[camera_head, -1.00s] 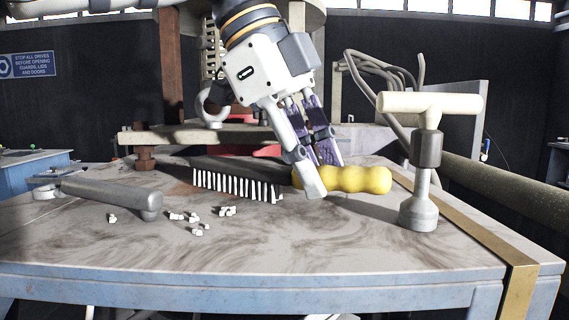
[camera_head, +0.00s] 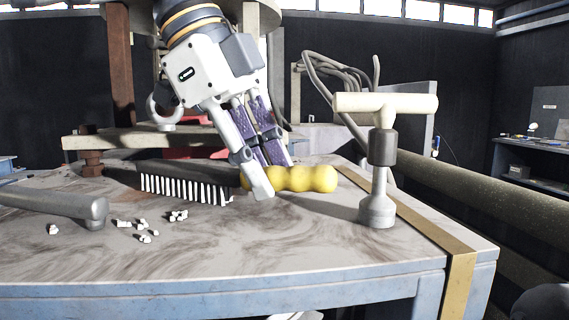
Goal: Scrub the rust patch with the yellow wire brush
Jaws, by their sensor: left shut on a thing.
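The wire brush has a yellow bumpy handle (camera_head: 305,179) and a dark head with white bristles (camera_head: 185,187) pointing down. It lies on or just above the tabletop; I cannot tell if the bristles touch it. My left gripper (camera_head: 262,180) comes down from above and is shut on the yellow handle near the brush head. Its fingers hide part of the handle. My right gripper is not in view.
A T-handled tool (camera_head: 380,160) stands upright right of the brush. A grey cylindrical handle (camera_head: 60,205) lies at the left. Several small white bits (camera_head: 140,228) are scattered on the marbled tabletop (camera_head: 270,245). A brass strip (camera_head: 430,232) runs along the right edge. The front middle is clear.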

